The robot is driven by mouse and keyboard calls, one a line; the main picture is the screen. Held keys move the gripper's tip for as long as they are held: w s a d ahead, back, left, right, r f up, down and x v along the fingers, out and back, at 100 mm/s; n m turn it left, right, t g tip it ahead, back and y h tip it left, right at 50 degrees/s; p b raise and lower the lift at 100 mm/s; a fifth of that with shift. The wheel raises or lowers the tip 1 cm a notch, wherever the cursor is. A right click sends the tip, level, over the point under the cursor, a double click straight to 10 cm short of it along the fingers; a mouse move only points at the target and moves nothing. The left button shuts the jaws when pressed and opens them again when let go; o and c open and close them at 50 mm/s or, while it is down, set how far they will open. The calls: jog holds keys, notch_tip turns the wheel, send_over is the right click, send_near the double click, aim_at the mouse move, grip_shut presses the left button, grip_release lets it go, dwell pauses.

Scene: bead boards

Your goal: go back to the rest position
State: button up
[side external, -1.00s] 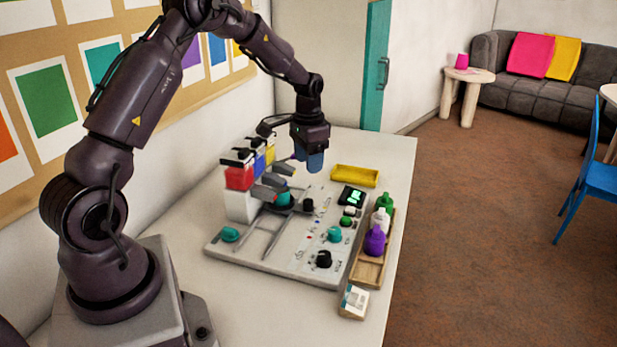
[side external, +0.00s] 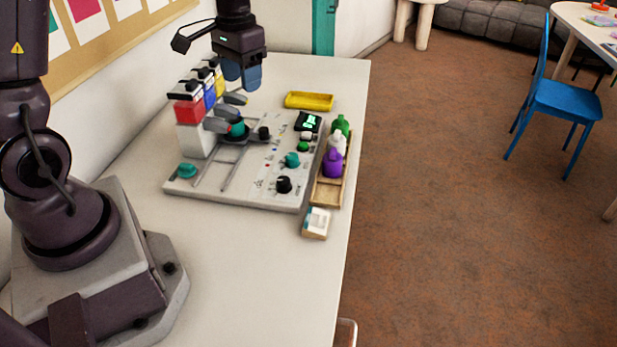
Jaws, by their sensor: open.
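My gripper (side external: 242,82) hangs above the back of the grey board, with its blue-grey fingers pointing down. It is open and nothing shows between the fingers. It is apart from the board and from the red, blue and yellow containers to its left. The grey board (side external: 228,192) lies on the table with knobs, two rails and a small lit green display (side external: 308,122). A teal cup-like piece (side external: 237,129) sits at the far end of the rails.
The red container (side external: 189,112) stands on a white block at the board's left. A yellow tray (side external: 309,101) lies behind. A wooden tray (side external: 328,191) holds green, white and purple bottles on the right. A small white box (side external: 316,222) lies in front. The table's front is clear.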

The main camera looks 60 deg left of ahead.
jog(key=s+d+r+m+t, duration=0.2)
jog(key=s+d+r+t, duration=0.3)
jog(key=s+d+r, duration=0.6)
jog(key=s+d, duration=0.3)
jog(key=shift+s+d+r+t, duration=0.15)
jog(key=shift+r+t, duration=0.25)
